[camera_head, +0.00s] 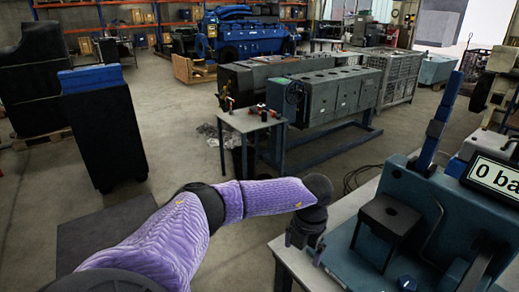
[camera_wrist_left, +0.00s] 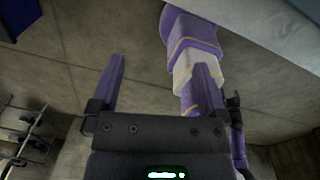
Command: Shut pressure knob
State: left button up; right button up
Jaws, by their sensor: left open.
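A blue test bench (camera_head: 350,250) stands at the lower right in the head view, with a white display (camera_head: 495,178) reading "0 ba", cut off by the picture edge. A small dark blue rounded part (camera_head: 406,283) sits low on the bench; I cannot tell whether it is the pressure knob. My left gripper (camera_head: 305,238) is beside the bench's left side, pointing down, apart from that part. In the left wrist view its two fingers (camera_wrist_left: 160,85) are spread with nothing gripped between them. My right gripper does not show in the head view.
A black block-like stand (camera_head: 388,214) and an upright blue lever (camera_head: 437,125) are on the bench.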

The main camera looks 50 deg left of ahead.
pick_arm(q)
notch_tip(320, 180, down, 6)
jog(key=d+n+t+h, duration=0.2)
jog(key=n+t+h, duration=0.2)
jog(key=n+h, duration=0.15)
jog(key=s+a+f+n+t+y, duration=0.1)
jog(key=a+n+t, duration=0.1)
jog(key=a+n, duration=0.1)
jog(key=s+a+f+n+t+y, duration=0.1)
jog(key=a+f+n+t, duration=0.1)
jog(key=a+n, duration=0.2)
jog(key=a+f+n+t+y, duration=0.1)
jog(key=a+n+t+y, duration=0.1)
jog(key=a, duration=0.5)
jog(key=shift+s+a+f+n, duration=0.15)
jog(key=shift+s+n, duration=0.25)
jog(key=shift+n, duration=0.25)
